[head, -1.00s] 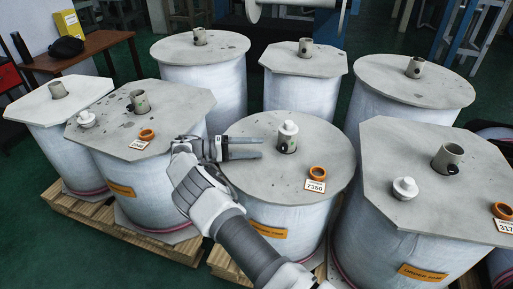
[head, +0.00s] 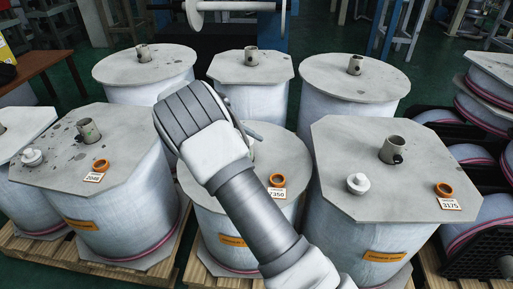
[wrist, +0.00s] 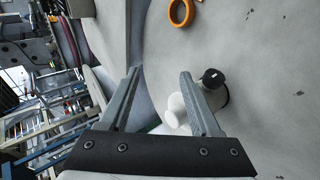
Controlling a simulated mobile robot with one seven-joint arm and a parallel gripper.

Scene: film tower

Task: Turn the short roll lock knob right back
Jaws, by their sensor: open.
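In the wrist view a dark lock knob (wrist: 212,78) shows on a pale core stub with a white cap (wrist: 177,110), on a grey roll top. My gripper (wrist: 160,75) is open and empty. Its right finger overlaps the stub in the picture and partly hides it; the knob is just right of that finger, outside the gap. I cannot tell whether they touch. In the head view my arm hides the core of the middle front roll, whose grey top (head: 285,165) carries an orange ring (head: 277,180) and a tag ending in 7350. I cannot read the knob's turn.
The right front roll (head: 345,150) has tag 3175 and a white cap (head: 358,183). Several rolls stand behind. Dark racks (head: 450,125) with rolls are at the right.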

